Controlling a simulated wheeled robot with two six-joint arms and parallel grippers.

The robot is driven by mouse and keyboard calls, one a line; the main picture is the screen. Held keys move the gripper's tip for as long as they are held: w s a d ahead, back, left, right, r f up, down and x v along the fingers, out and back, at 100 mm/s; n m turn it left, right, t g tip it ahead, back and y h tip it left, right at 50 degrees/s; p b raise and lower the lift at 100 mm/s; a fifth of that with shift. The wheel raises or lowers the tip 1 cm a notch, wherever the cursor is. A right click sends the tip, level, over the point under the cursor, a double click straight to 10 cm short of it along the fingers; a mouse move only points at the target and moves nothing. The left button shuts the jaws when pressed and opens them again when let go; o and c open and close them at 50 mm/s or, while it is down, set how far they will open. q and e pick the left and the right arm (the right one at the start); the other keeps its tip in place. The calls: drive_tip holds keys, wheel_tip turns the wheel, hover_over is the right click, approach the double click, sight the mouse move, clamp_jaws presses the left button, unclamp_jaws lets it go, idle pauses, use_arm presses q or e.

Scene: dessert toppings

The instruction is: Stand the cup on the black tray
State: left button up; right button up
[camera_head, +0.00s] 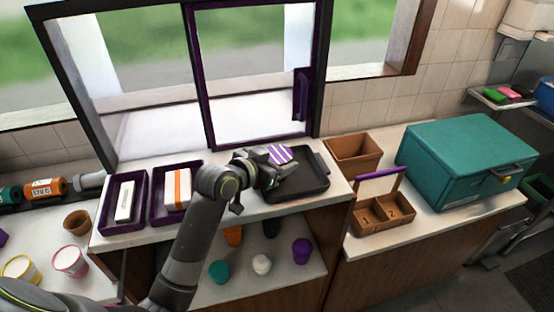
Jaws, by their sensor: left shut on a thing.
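The cup (281,153), with purple and white stripes, shows over the back left part of the black tray (314,183). My left gripper (284,168) is shut on the cup; the fingers and wrist hide its lower part. I cannot tell whether the cup's base touches the tray. The rest of the tray's floor looks bare. My right gripper is out of the picture.
Two purple trays, one with a white block (125,199) and one with an orange-banded stack (177,189), stand left on the counter. A window with a purple frame (206,82) rises behind. A brown bin (353,150) and teal box (466,160) stand right.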

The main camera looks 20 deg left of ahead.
use_arm(q)
drive_tip(key=shift+f, duration=0.15)
drive_tip(key=o, duration=1.1)
drive_tip(key=shift+o, duration=0.2)
drive_tip(key=shift+r, duration=0.25)
drive_tip(key=shift+s+a, duration=0.1)
drive_tip(key=shift+s, duration=0.1)
drive_tip(key=b+v, duration=0.1)
drive_tip(key=v, duration=0.8)
drive_tip(key=shift+s+a+r, duration=0.1)
drive_tip(key=shift+s+a, duration=0.1)
drive_tip(key=shift+s, duration=0.1)
drive_tip(key=shift+v, duration=0.9)
